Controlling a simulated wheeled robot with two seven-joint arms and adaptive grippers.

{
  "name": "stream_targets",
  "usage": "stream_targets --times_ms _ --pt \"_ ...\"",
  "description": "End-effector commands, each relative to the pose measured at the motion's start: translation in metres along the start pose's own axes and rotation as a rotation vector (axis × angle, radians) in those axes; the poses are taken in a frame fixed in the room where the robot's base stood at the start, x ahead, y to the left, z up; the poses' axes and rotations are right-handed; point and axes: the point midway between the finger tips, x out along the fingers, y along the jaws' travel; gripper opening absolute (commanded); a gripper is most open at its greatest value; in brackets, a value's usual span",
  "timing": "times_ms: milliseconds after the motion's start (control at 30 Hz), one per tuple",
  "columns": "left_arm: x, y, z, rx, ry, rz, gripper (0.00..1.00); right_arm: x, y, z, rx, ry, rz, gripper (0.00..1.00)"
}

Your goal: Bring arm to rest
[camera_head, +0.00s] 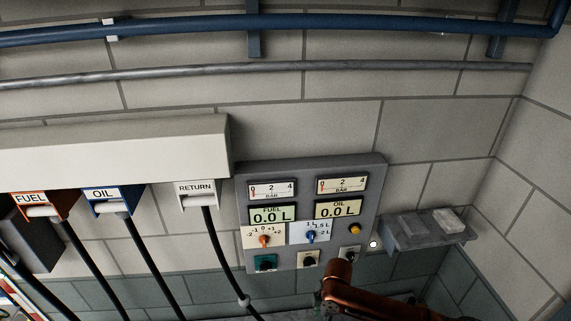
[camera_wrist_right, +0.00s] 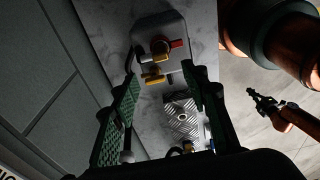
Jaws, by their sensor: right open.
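My right gripper (camera_wrist_right: 160,72) is open in the right wrist view, its two green-padded fingers wide apart with nothing held between them. Beyond the fingers, a grey block (camera_wrist_right: 174,27) with red and brass-coloured fittings stands on a pale, marbled surface. My copper-coloured right arm (camera_head: 385,304) shows in the head view at the lower right, in front of the gauge panel's lower edge; the right gripper is not visible there. A black gripper (camera_wrist_right: 265,101) on a copper link shows at the right of the wrist view, probably my left; its jaws are too small to tell.
The gauge panel (camera_head: 308,178) with dials, displays and knobs is on the wall. Hoses marked FUEL, OIL and RETURN hang left of it. A grey shelf (camera_head: 405,240) is right of it. A ridged metal plate (camera_wrist_right: 181,116) lies below the block in the wrist view.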

Motion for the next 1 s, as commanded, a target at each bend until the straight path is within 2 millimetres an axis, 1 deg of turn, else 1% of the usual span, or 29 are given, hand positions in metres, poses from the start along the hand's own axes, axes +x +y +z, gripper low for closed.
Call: stream_targets --times_ms 67,167,300,333,433,500,567,667,767,800,900,1000 --pt "0.000 0.000 0.000 0.000 0.000 0.000 0.00 0.005 -0.005 -0.006 0.006 0.015 0.001 0.41" --pt "0.000 0.000 0.000 0.000 0.000 0.000 0.00 0.018 -0.018 -0.021 0.036 0.057 0.014 0.41" --pt "0.000 0.001 -0.001 0.000 0.001 0.001 0.00 0.034 -0.042 -0.046 0.148 0.153 0.059 0.41" --pt "0.000 0.001 -0.001 0.000 0.001 0.001 0.00 0.036 -0.047 -0.049 0.182 0.174 0.072 0.41" --pt "0.000 0.001 -0.001 0.000 0.001 0.000 0.00 0.040 -0.060 -0.053 0.315 0.238 0.116 0.41" --pt "0.000 0.000 -0.001 0.000 0.001 0.000 0.00 0.041 -0.070 -0.048 0.425 0.274 0.146 0.41" --pt "0.000 0.001 -0.001 0.000 0.001 0.000 0.00 0.041 -0.078 -0.039 0.529 0.298 0.174 0.41" --pt "0.000 0.000 -0.001 0.000 0.001 0.000 0.00 0.041 -0.097 -0.013 0.721 0.319 0.218 0.41" --pt "0.000 0.000 -0.001 0.000 0.001 0.000 0.00 0.042 -0.121 0.025 0.923 0.311 0.263 0.41" --pt "0.000 0.000 -0.001 0.000 0.001 0.000 0.00 0.042 -0.132 0.041 0.999 0.301 0.280 0.41" --pt "0.000 0.000 -0.001 0.000 0.001 0.000 0.00 0.041 -0.160 0.076 1.159 0.266 0.317 0.41" --pt "0.000 0.000 0.000 0.000 0.001 0.000 0.00 0.040 -0.187 0.107 1.288 0.224 0.347 0.41"
